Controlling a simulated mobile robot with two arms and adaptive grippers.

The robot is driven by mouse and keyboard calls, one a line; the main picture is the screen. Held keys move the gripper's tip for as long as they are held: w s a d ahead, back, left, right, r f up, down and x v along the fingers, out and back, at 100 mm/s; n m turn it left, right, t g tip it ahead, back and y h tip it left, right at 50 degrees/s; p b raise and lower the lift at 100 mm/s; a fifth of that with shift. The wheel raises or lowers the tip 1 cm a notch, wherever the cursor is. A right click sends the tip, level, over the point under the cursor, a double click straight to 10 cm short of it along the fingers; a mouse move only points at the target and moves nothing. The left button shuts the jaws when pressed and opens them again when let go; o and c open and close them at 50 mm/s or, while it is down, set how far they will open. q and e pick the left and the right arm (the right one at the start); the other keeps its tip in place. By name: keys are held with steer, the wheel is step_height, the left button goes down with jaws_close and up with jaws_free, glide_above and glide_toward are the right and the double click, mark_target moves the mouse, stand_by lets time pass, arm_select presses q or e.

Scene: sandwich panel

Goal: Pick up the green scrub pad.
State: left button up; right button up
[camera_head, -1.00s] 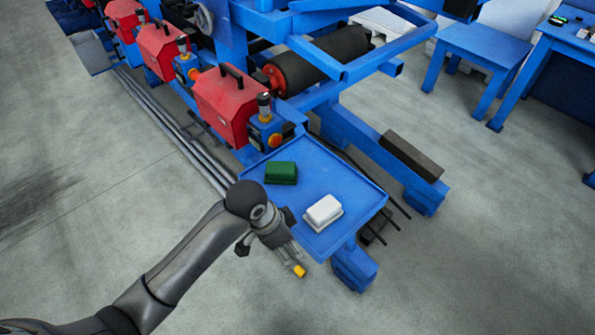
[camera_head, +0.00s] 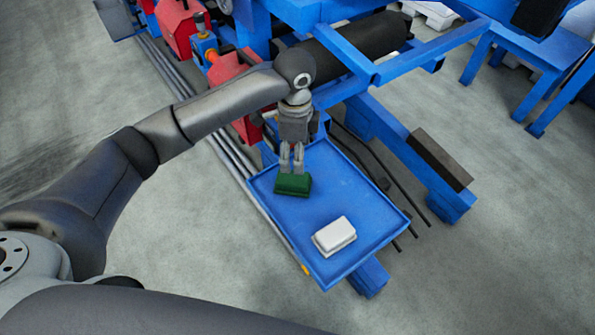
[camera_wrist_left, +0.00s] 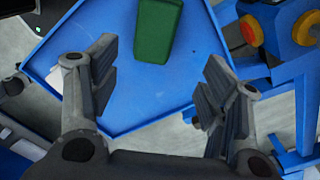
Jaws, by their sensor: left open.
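The green scrub pad (camera_head: 293,185) lies on the blue tray (camera_head: 345,190) near its left end. My left gripper (camera_head: 291,168) points down over the far side of the pad in the head view. In the left wrist view the pad (camera_wrist_left: 158,28) shows at the top, beyond the fingertips. The fingers of my left gripper (camera_wrist_left: 158,75) are spread apart with nothing between them. I cannot tell the exact height of the fingertips above the tray. My right gripper is not in view.
A white block (camera_head: 334,236) sits on the tray, nearer its right end. A red box (camera_head: 236,80) and a dark roller (camera_head: 355,48) stand behind the tray, close to my left arm. An orange knob (camera_wrist_left: 308,28) on a blue housing shows beside the tray.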

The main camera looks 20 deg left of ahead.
arm_select(q)
glide_above(293, 177)
steer(key=f, duration=0.4)
steer(key=shift+d+f, duration=0.2)
steer(key=shift+f, duration=0.05)
steer(key=shift+w+f+p, duration=0.1)
steer(key=shift+f+p, duration=0.2)
steer(key=f, duration=0.3)
steer(key=f+p, duration=0.1)
steer(key=shift+a+f, duration=0.15)
steer(key=shift+a, duration=0.1)
steer(key=shift+f, duration=0.4)
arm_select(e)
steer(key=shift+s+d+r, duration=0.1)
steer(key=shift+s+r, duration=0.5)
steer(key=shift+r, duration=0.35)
arm_select(q)
steer(key=shift+c, duration=0.2)
steer(key=c, duration=1.2)
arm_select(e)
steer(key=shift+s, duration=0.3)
arm_select(q)
steer(key=shift+r, duration=0.15)
